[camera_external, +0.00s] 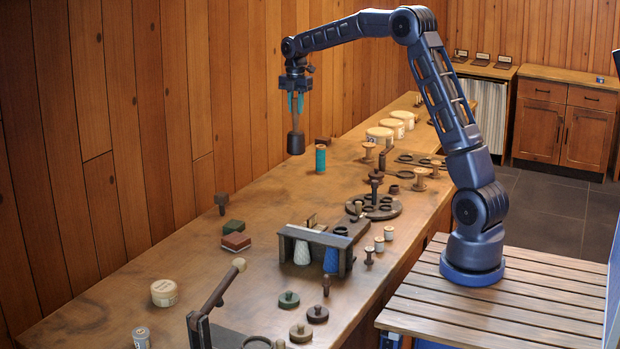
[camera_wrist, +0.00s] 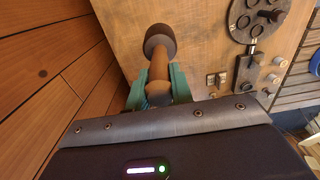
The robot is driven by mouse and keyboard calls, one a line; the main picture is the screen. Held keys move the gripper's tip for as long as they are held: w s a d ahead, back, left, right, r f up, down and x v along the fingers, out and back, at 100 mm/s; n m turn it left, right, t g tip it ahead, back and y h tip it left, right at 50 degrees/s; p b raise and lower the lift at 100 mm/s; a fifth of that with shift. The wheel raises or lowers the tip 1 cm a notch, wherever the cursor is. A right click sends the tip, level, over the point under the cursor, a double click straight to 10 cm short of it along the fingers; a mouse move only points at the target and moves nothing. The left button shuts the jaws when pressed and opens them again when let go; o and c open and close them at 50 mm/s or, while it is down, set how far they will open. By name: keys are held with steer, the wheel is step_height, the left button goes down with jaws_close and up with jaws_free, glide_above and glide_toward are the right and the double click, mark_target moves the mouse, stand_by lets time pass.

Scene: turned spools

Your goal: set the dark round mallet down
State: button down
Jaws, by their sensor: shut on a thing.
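The dark round mallet (camera_external: 296,143) hangs head down from my gripper (camera_external: 296,101) in the external view, its dark head lowest. My gripper is shut on its wooden handle. The head appears to be above the wooden bench (camera_external: 205,290), near the wall; how much gap lies beneath it is hard to tell. In the wrist view the mallet's handle (camera_wrist: 160,72) stands between the teal fingers of my gripper (camera_wrist: 158,92), and the dark head (camera_wrist: 158,38) is beyond them over the bench.
A teal spool (camera_external: 320,159) stands close right of the mallet head, with a small dark block (camera_external: 323,141) behind. Another dark mallet (camera_external: 221,200) stands further left. A round dark rack (camera_external: 390,207) lies to the right.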

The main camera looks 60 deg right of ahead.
mark_target(296, 144)
step_height(296, 144, down, 14)
steer(key=shift+f, duration=0.15)
stand_by(0.4)
steer(key=shift+f, duration=0.15)
steer(key=c, duration=1.2)
jaws_free()
steer(key=shift+c, duration=0.2)
